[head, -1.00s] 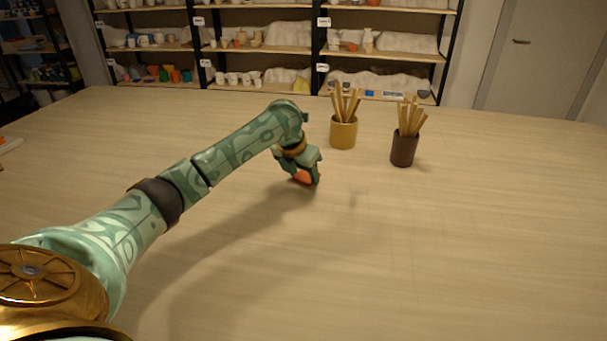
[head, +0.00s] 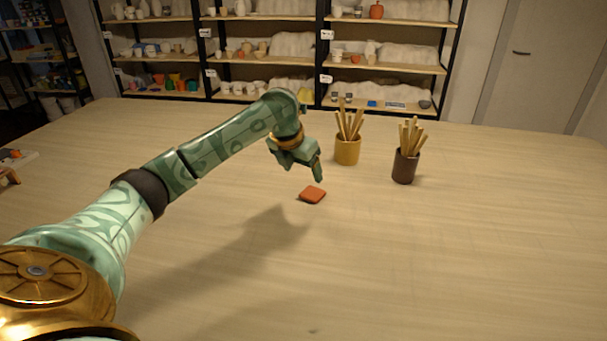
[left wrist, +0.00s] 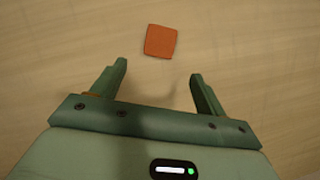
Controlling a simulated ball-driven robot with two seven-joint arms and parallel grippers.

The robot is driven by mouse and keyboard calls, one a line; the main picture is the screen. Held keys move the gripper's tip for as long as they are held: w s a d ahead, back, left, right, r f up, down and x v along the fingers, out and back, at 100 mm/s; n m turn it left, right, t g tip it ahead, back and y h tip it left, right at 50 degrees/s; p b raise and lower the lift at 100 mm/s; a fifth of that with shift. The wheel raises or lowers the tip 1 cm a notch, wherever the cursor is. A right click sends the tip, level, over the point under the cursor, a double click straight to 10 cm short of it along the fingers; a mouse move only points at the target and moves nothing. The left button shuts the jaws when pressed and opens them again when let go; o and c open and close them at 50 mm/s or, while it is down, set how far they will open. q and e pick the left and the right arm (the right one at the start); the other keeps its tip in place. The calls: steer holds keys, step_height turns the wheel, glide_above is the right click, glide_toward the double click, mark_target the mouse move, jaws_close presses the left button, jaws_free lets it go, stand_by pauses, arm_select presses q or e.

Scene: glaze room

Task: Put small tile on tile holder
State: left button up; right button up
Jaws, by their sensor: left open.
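The small tile (head: 313,195) is orange-red and square and lies flat on the table. In the left wrist view the tile (left wrist: 160,42) is beyond the fingertips, with a gap between it and them. My left gripper (head: 311,175) is above the table, just behind and above the tile in the head view. In the left wrist view its fingers (left wrist: 158,75) are apart with nothing between them. My right gripper is not in view. I cannot make out a tile holder for certain; part of a wooden object (head: 8,176) shows at the left edge.
A yellow cup of sticks (head: 347,152) and a dark brown cup of sticks (head: 404,168) stand behind and right of the tile. A pale board (head: 22,160) with small items lies at the far left. The table's right and front are clear.

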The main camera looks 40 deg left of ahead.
arm_select(q)
steer(key=shift+o, duration=0.5)
steer(key=shift+v, duration=0.8)
step_height(320, 180, up, 3)
steer(key=a, duration=0.2)
steer(key=m+b, duration=0.5)
steer(key=m, duration=3.1)
glide_toward(310, 195)
steer(key=f, duration=0.2)
steer(key=shift+w+a+f, duration=0.2)
steer(key=shift+a+f, duration=0.05)
steer(key=shift+f, duration=0.15)
steer(key=b+x, duration=0.1)
steer(key=x, duration=0.1)
steer(key=b+x, duration=0.1)
steer(key=x, duration=0.1)
steer(key=b+x, duration=0.2)
steer(key=shift+w+d+r, duration=0.2)
steer(key=shift+w+d, duration=0.1)
steer(key=shift+w, duration=0.05)
steer(key=shift+s+r, duration=0.1)
steer(key=shift+r, duration=0.15)
steer(key=shift+c, duration=0.4)
steer(key=c, duration=1.1)
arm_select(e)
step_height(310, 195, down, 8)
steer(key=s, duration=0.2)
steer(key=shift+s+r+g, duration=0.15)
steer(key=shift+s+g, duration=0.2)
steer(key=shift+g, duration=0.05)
